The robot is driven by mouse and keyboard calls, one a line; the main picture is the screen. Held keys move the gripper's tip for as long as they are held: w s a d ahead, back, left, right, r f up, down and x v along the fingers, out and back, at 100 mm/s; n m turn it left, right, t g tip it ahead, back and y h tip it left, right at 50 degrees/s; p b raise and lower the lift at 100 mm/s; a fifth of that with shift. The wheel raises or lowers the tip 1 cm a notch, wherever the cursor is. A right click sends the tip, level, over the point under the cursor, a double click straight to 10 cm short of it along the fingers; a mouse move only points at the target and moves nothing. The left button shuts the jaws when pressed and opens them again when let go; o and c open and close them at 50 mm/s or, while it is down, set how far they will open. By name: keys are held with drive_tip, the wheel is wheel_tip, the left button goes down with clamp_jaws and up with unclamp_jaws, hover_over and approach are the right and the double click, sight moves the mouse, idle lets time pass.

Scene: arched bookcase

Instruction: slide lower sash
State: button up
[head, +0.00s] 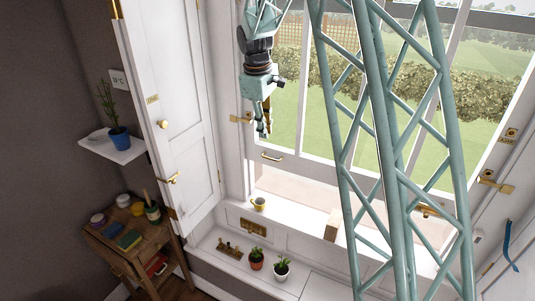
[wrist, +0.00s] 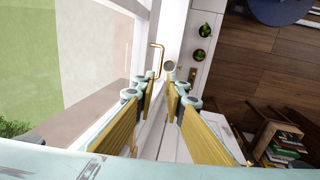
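The lower sash (head: 300,168) is a white frame that stands raised above the sill, with an open gap below its bottom rail. A brass pull handle (head: 271,157) sits on its bottom rail at the left. The handle also shows in the wrist view (wrist: 156,60), just beyond my fingertips. My gripper (head: 263,131) points down in front of the sash, above the handle in the picture. In the wrist view my gripper (wrist: 160,88) has its two brass-coloured fingers apart with nothing between them. No contact with the handle is visible. My column hides part of the sash.
Two potted plants (head: 269,264) are on the lower ledge. A white shutter panel (head: 184,120) stands to the left. A small wooden table (head: 130,240) holds pots at lower left.

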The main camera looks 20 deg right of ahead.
clamp_jaws()
drive_tip(key=shift+d, duration=0.1)
